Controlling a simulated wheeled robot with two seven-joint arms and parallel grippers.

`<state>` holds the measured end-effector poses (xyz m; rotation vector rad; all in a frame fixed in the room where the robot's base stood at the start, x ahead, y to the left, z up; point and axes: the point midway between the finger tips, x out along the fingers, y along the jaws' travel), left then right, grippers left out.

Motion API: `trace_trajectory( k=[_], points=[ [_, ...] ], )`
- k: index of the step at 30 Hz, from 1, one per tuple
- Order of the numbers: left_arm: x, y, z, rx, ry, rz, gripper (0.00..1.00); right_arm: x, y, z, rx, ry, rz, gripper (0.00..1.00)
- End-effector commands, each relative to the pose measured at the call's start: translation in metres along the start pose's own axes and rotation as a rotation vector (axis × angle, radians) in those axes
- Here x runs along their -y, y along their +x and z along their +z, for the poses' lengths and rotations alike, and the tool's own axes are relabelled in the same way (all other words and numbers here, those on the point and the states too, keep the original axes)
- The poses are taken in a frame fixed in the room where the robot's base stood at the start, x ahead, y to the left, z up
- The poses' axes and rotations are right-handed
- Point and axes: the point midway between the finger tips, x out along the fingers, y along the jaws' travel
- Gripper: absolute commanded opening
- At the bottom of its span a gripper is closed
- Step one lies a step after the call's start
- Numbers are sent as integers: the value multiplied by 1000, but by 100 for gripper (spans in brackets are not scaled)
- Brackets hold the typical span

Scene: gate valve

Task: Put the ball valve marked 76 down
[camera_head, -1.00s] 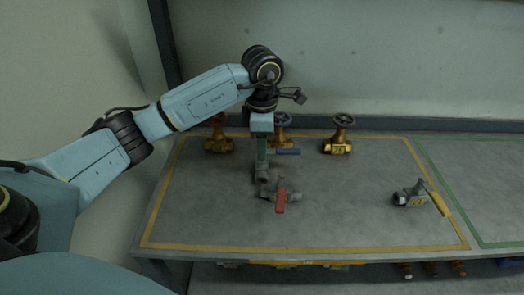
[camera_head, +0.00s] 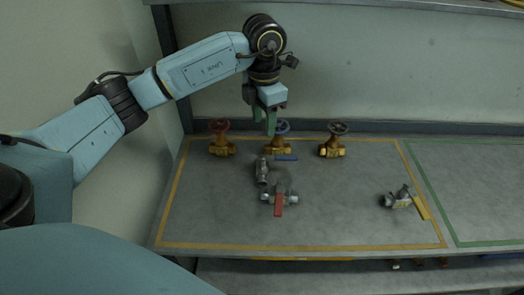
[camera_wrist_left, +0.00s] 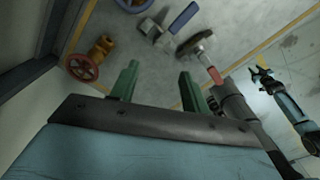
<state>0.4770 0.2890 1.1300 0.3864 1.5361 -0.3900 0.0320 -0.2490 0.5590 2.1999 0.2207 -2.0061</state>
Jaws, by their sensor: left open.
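My left gripper (camera_head: 263,121) is open and empty, above the table's back part, with its green fingers apart; they also show in the left wrist view (camera_wrist_left: 158,75). Below it on the table lies a grey ball valve with a blue handle (camera_head: 263,172), clear of the fingers. Just in front lies a grey ball valve with a red handle (camera_head: 279,198). A third ball valve, with a yellow handle (camera_head: 398,199), lies at the right. I cannot read the number 76 on any of them. My right gripper (camera_wrist_left: 262,76) shows small in the left wrist view; its jaws are unclear.
Three brass gate valves stand along the back: red wheel (camera_head: 221,140), blue wheel (camera_head: 280,139), dark wheel (camera_head: 334,140). A yellow line frames this part of the grey table (camera_head: 340,215); a green-lined area lies right. The table's middle right is clear.

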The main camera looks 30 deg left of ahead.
Motion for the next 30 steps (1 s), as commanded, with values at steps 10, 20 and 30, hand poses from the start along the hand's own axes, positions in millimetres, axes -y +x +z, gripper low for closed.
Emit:
trace_trajectory(
  k=[10, 20, 30],
  points=[
    [3, 4, -3, -3, -261, 1, 46, 0, -40, -4, 0, 0, 0, 36],
    [3, 64, -3, -4, -263, 1, 46, 0, -47, -4, 0, 0, 0, 36],
    [1, 94, -3, -4, -262, 1, 46, -1, -54, -5, 0, 0, 0, 36]
  ],
)
